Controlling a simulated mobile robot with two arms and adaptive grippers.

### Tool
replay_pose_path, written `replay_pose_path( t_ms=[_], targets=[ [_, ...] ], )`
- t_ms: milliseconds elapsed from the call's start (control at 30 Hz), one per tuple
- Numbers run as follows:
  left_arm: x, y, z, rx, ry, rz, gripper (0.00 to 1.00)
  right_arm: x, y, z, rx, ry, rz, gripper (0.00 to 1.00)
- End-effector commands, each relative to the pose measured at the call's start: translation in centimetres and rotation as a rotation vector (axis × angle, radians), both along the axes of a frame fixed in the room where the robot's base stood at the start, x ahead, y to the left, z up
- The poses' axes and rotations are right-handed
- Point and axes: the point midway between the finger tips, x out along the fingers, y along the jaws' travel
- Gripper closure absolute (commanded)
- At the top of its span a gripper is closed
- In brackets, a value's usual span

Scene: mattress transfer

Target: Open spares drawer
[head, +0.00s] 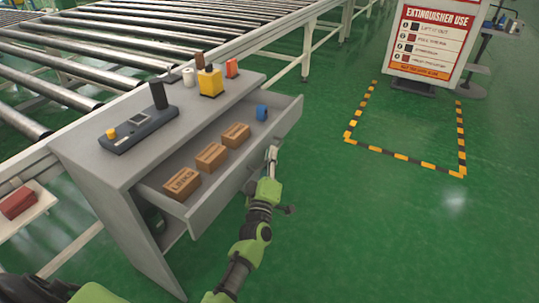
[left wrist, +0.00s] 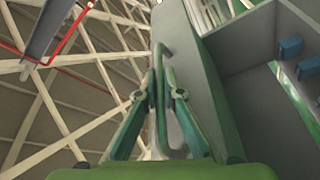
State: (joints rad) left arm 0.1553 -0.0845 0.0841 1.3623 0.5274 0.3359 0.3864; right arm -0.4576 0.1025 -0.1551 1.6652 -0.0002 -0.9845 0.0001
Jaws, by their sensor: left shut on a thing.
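The spares drawer (head: 243,175) is pulled out from the grey bench (head: 95,155). Inside it lie three brown boxes (head: 211,157) in a row and a small blue object (head: 262,112) near the far end. My left gripper (head: 272,158) is at the outside of the drawer front. In the left wrist view its two fingers (left wrist: 160,95) are shut on the drawer's bar handle (left wrist: 161,62). The drawer front (left wrist: 200,75) is beside the fingers, with blue objects (left wrist: 290,48) in the drawer beyond it. My right gripper is not in view.
On the bench top stand a dark device (head: 140,128), a yellow object (head: 210,82) and a white roll (head: 188,77). A roller conveyor (head: 150,35) runs behind the bench. The green floor (head: 390,225) to the right is clear. An extinguisher sign (head: 428,45) stands at the back right.

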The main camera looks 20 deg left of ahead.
Motion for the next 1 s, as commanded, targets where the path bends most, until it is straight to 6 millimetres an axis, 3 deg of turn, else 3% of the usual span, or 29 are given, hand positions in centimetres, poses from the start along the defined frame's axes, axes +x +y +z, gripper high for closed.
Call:
replay_pose_path(
  t_ms=[67,100,533,1000],
  targets=[
    [-0.1,0.0,-0.2,-0.001,0.002,0.002,1.00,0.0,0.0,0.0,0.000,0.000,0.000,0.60],
    [0.0,0.1,-0.2,-0.001,0.003,0.001,0.85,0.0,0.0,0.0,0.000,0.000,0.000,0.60],
    [-0.7,-0.1,-0.3,-0.001,0.002,0.000,0.85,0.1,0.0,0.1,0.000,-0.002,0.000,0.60],
    [-9.2,-2.4,-2.2,0.000,0.004,0.001,0.85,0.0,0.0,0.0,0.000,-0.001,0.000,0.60]
  ],
)
